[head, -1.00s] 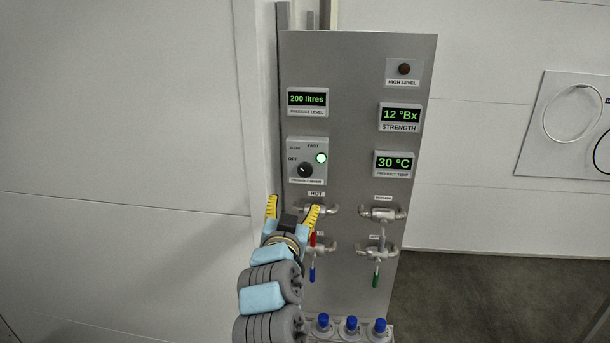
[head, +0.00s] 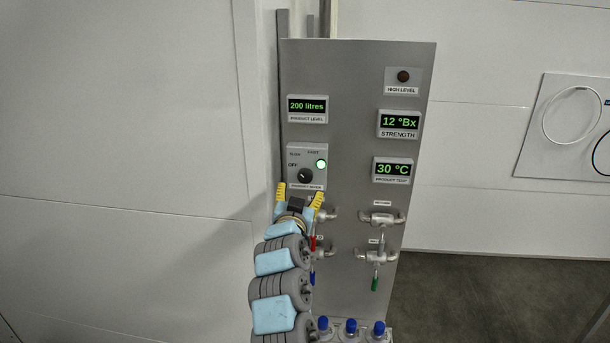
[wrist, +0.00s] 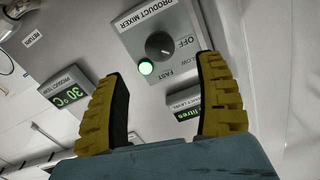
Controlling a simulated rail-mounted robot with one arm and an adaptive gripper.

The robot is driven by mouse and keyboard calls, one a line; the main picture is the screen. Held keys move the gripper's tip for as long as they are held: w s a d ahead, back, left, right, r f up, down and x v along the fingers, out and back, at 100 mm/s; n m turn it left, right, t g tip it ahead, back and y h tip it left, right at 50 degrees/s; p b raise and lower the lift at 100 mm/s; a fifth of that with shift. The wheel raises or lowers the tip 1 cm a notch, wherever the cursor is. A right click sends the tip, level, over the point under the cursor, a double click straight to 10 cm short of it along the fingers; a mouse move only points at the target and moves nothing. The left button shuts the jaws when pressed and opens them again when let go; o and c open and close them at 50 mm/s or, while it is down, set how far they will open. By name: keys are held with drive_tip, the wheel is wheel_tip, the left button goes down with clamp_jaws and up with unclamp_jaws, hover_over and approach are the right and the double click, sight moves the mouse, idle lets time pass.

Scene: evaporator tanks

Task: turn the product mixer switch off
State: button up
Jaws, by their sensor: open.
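The product mixer switch is a round black knob (head: 305,176) on a grey box (head: 321,150) marked OFF, SLOW and FAST. A green lamp (head: 321,164) beside the knob is lit. The knob also shows in the wrist view (wrist: 159,45), upside down, where its pointer mark is too small to read surely. My gripper (head: 299,190) is open and empty, just below the box in the head view. In the wrist view its yellow fingers (wrist: 165,98) stand apart, with the knob seen beyond the gap. I see no contact with the knob.
The grey panel (head: 349,130) carries displays for product level (head: 307,105), strength (head: 399,122) and temperature (head: 392,168). Pipe valves with red, blue and green handles (head: 375,283) sit below, close to my arm. Blue-capped fittings (head: 351,326) line the bottom. White wall is left.

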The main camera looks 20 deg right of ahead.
sight(304, 179)
drive_tip(key=shift+p+x, duration=0.4)
drive_tip(key=shift+x, duration=1.1)
drive_tip(key=shift+w+d, duration=0.35)
drive_tip(key=shift+w, duration=0.25)
drive_tip(key=shift+p+x, duration=0.5)
drive_tip(key=shift+x, duration=0.7)
drive_tip(key=shift+w+d, duration=0.3)
drive_tip(key=shift+w, duration=0.15)
drive_tip(key=shift+w+d+p, duration=0.25)
drive_tip(key=shift+w+p, duration=0.05)
drive_tip(key=shift+w, duration=0.3)
drive_tip(key=shift+f, duration=0.1)
drive_tip(key=c, duration=1.2)
